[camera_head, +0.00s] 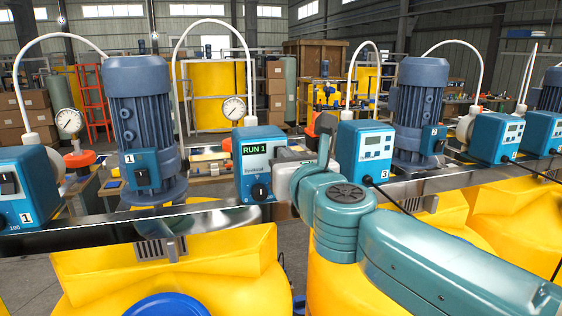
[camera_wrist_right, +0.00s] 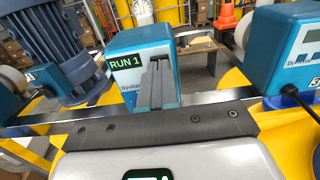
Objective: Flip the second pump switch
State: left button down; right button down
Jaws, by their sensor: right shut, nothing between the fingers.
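The pump with the lit green "RUN 1" display (camera_head: 260,150) is a blue box on the metal rail, between the pumps marked 1 and 3. It has a round black knob low on its front; I see no number 2 on it. It also shows in the right wrist view (camera_wrist_right: 128,88). My right gripper (camera_wrist_right: 158,62) is shut and empty, with its grey fingers overlapping the right part of that pump's face. I cannot tell whether they touch it. In the head view my right wrist is beside the pump's right edge. My left gripper is out of view.
Pump 1 (camera_head: 24,187) has a black switch. Pump 3 (camera_head: 363,152) stands just right of my wrist. Blue motors (camera_head: 138,90) and white hoses rise above the rail (camera_head: 100,238). Yellow tanks (camera_head: 220,262) fill the space below. A black cable hangs by pump 3.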

jog(key=b+v, duration=0.1)
jog(key=v, duration=0.4)
jog(key=shift+s+d, duration=0.15)
jog(key=shift+s, duration=0.2)
jog(key=shift+w, duration=0.1)
